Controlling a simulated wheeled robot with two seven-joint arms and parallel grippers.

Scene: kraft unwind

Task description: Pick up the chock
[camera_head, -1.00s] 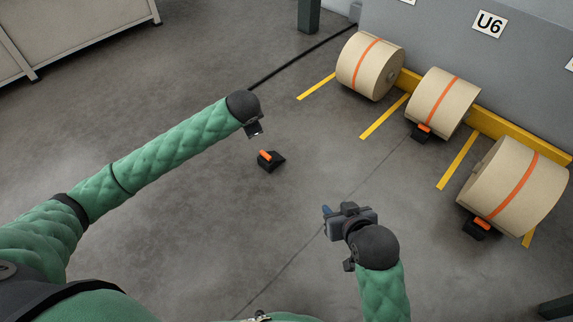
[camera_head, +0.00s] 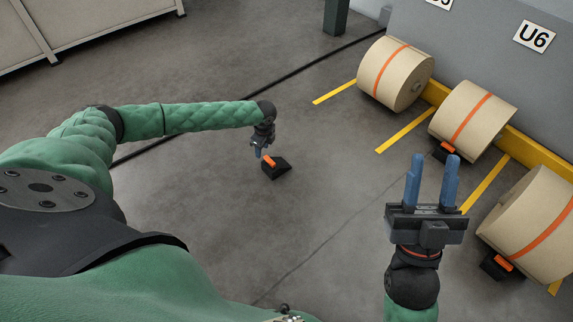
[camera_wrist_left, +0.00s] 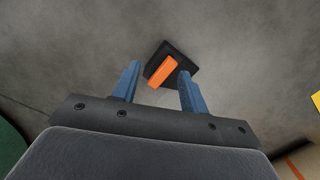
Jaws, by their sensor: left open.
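A black chock (camera_head: 281,171) with an orange grip (camera_head: 269,161) lies alone on the grey floor, left of the paper rolls. My left gripper (camera_head: 258,151) is just above it on its far left side. In the left wrist view the gripper (camera_wrist_left: 157,88) is open, with two blue fingers spread. The chock (camera_wrist_left: 181,58) shows just beyond the fingertips, its orange handle (camera_wrist_left: 161,72) lying between the lines of the fingers. I cannot tell whether they touch. My right gripper (camera_head: 432,170) is open and empty, with its two blue fingers apart, right of the chock.
Large kraft rolls (camera_head: 396,75), (camera_head: 474,120), (camera_head: 532,215) stand along the yellow rail on the right. Two more chocks (camera_head: 445,151), (camera_head: 497,265) sit against rolls. A black cable (camera_head: 290,75) crosses the floor behind my left arm. Floor around the lone chock is clear.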

